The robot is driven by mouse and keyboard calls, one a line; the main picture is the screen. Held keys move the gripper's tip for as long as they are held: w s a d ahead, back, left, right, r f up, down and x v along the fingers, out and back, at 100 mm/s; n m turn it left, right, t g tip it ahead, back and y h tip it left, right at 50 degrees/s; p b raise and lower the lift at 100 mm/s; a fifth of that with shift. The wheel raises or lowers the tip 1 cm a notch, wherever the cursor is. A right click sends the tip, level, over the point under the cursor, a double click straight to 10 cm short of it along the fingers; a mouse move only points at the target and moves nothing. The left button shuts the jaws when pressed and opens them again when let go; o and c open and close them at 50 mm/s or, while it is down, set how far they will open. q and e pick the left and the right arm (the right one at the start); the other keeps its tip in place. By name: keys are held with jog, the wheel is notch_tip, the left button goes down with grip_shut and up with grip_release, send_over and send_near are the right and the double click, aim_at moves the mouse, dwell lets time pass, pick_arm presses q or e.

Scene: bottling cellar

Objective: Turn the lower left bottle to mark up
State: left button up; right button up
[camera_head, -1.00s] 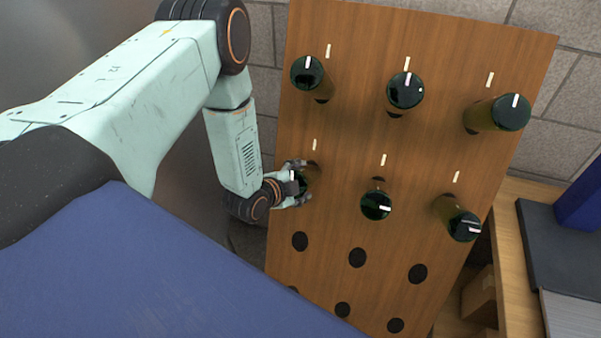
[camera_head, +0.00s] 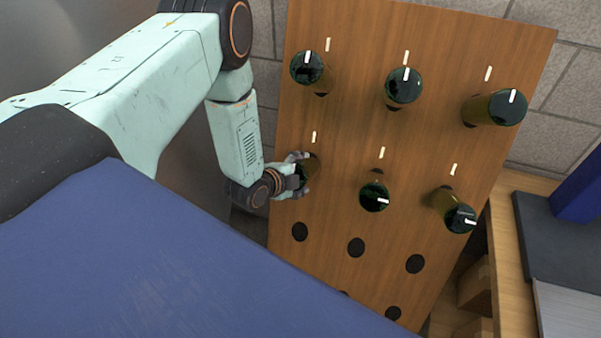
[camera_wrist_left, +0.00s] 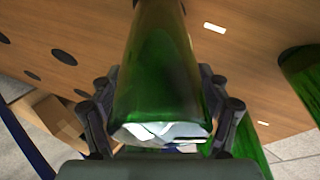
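The lower left bottle (camera_head: 310,166) is dark green glass, stuck neck-first into the wooden rack (camera_head: 345,110). My left gripper (camera_head: 298,176) is around its base end from the left. In the left wrist view the bottle (camera_wrist_left: 155,75) sits between both fingers (camera_wrist_left: 160,112), which press against its sides. The white mark on its base cannot be made out now; the fingers and glare cover that end. The white board mark (camera_head: 314,137) is above this bottle. My right gripper is in neither view.
The lower middle bottle (camera_head: 374,198) and lower right bottle (camera_head: 459,217) have marks pointing sideways. The upper bottles (camera_head: 307,67) have marks near upright. Empty holes (camera_head: 356,247) lie below. A wooden bench (camera_head: 515,260) stands at the right.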

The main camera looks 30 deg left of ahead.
pick_arm(q)
jog(key=shift+o, duration=1.1)
jog(key=shift+w+f, duration=0.15)
jog(key=shift+w, duration=0.1)
jog(key=shift+s, duration=0.1)
jog(key=shift+s+a+r, duration=0.1)
jog(key=shift+s+r, duration=0.2)
jog(key=shift+s, duration=0.15)
jog(key=d+v, duration=0.1)
jog(key=v, duration=0.9)
jog(key=shift+s+a+r, duration=0.25)
jog(key=shift+a+r, duration=0.05)
jog(key=shift+a, duration=0.1)
jog(key=shift+r, duration=0.1)
